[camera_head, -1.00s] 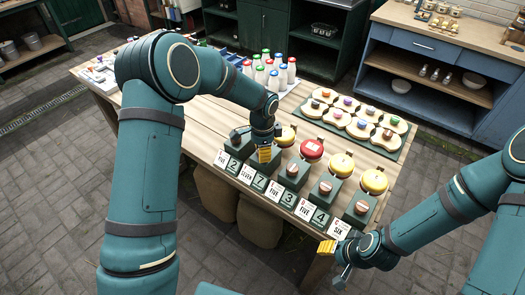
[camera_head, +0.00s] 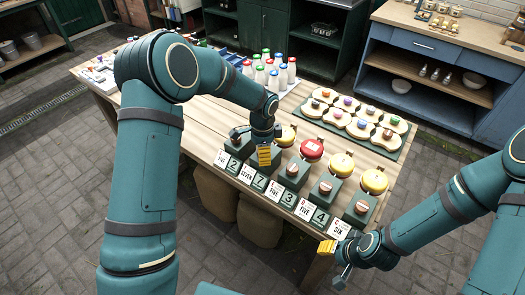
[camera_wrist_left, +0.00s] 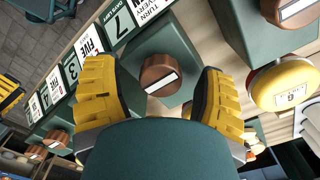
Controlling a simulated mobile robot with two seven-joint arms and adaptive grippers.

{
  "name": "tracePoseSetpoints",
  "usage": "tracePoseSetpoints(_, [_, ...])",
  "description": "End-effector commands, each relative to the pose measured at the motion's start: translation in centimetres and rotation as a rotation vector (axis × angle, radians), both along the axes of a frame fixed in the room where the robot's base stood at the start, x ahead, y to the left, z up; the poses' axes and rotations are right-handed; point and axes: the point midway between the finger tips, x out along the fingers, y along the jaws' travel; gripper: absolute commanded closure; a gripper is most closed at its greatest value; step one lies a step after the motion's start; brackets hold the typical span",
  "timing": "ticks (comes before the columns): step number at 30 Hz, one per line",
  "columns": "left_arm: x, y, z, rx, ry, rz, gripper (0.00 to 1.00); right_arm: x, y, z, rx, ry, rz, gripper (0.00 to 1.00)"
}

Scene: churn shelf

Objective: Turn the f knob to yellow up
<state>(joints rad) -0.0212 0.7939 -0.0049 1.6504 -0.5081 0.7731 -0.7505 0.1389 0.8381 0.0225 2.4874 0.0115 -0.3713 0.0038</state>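A round wooden knob with a white bar (camera_wrist_left: 161,76) sits on a dark green block beside a card reading 7. It is between the yellow fingers of my left gripper (camera_wrist_left: 160,98) in the left wrist view, with a gap on each side. The gripper is open. In the head view my left gripper (camera_head: 264,155) is over the second block from the left and hides that knob. Similar knobs stand on the blocks beside it, such as the third knob (camera_head: 292,170). I cannot read which one is f. My right gripper (camera_head: 335,262) is open and empty at the table's front corner.
Red and yellow round-topped pieces, such as a red one (camera_head: 312,149), stand behind the blocks. Number cards (camera_head: 274,190) line the front edge. Wooden pieces with coloured knobs lie on a green mat (camera_head: 386,153). Bottles (camera_head: 271,73) stand farther back.

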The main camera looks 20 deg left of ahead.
Motion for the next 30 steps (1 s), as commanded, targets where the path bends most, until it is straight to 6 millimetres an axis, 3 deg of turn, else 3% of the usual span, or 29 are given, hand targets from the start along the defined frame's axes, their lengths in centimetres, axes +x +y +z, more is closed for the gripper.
tracePoseSetpoints(7, [0.1, 0.0, 1.1, 0.0, -0.004, 0.0, 0.3, 0.0, 0.0, 0.0, 0.0, 0.0, 0.0, 0.53])
tracePoseSetpoints(21, [0.1, 0.0, 9.9, 0.0, -0.004, 0.001, 0.3, 0.0, 0.0, 0.0, 0.0, 0.0, 0.0, 0.53])
tracePoseSetpoints(30, [0.0, 0.0, 12.0, 0.0, 0.0, 0.0, 0.3, 0.0, 0.0, 0.0, 0.0, 0.0, 0.0, 0.53])
